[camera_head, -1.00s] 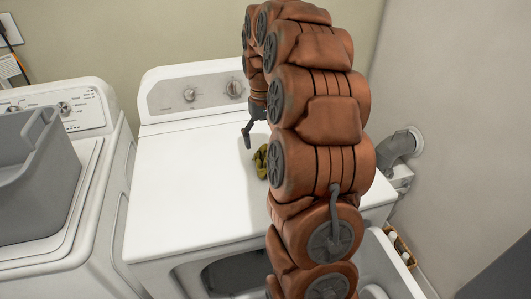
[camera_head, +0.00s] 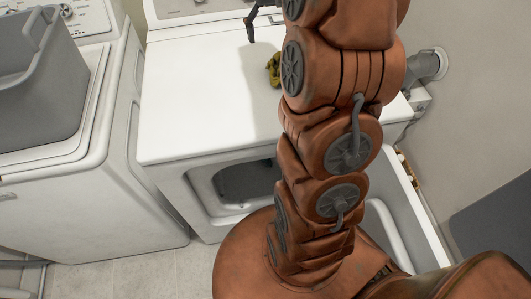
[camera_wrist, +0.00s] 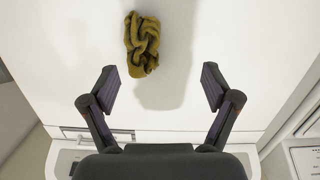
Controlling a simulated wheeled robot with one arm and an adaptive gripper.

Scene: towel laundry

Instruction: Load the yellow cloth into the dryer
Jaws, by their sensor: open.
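The yellow cloth (camera_head: 273,69) lies crumpled on the white dryer top (camera_head: 205,95), partly hidden behind my arm in the head view. In the wrist view the whole cloth (camera_wrist: 142,43) shows as an olive-yellow bundle. My gripper (camera_wrist: 158,88) is open and empty above the dryer top, with the cloth beyond its fingertips and a little left of centre. In the head view only one finger of my gripper (camera_head: 250,27) shows at the top edge. The dryer's front opening (camera_head: 245,182) is open and dark inside, partly covered by my arm.
A washer (camera_head: 95,185) stands left of the dryer with a grey basket (camera_head: 45,85) on it. The dryer's open door (camera_head: 395,225) swings out at the right front. A vent pipe (camera_head: 428,65) joins the right wall. Tiled floor (camera_head: 150,270) is clear at the lower left.

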